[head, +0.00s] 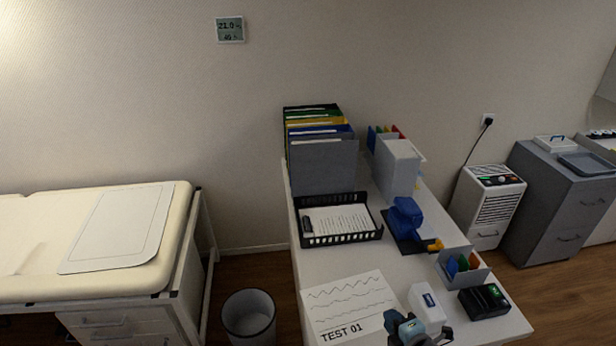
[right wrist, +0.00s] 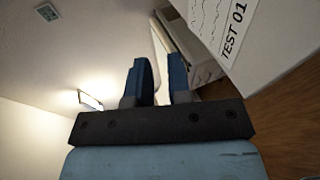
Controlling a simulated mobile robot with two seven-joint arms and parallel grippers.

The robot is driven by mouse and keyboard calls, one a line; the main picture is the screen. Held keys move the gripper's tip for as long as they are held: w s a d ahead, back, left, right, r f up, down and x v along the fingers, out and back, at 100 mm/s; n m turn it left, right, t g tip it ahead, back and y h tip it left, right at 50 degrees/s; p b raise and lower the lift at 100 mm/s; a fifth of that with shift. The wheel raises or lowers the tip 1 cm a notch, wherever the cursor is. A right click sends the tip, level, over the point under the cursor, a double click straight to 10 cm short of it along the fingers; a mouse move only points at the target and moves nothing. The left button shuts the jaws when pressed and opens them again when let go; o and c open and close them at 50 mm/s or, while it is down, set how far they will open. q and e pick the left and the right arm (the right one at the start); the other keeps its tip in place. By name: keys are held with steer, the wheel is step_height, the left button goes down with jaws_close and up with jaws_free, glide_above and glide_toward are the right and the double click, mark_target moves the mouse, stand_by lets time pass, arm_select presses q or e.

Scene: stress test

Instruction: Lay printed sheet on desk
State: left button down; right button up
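The printed sheet (head: 345,300), marked with wavy lines and "TEST 01", lies on the near left part of the white desk (head: 390,268) and looks flat. It also shows at the upper right of the right wrist view (right wrist: 222,30). My right gripper (head: 415,326) is at the bottom of the head view, just right of the sheet's lower corner. In the right wrist view its two blue fingers (right wrist: 158,80) stand apart with nothing held between them. My left gripper is not in view.
A black tray (head: 305,226) with papers, binders (head: 318,118), a blue device (head: 404,215), a white device (head: 427,300) and a black box (head: 484,301) stand on the desk. A bin (head: 248,312) and a padded couch (head: 180,215) are at left.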

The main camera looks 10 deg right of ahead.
steer(key=s+a+f+m+g, duration=0.1)
steer(key=s+a+m, duration=0.1)
steer(key=s+m, duration=0.7)
steer(key=s+a+f+m+g, duration=0.1)
steer(key=s+a+m, duration=0.2)
steer(key=s+m, duration=0.6)
steer(key=shift+s+a+h, duration=0.3)
steer(key=shift+s+a, duration=0.05)
steer(key=shift+s, duration=0.6)
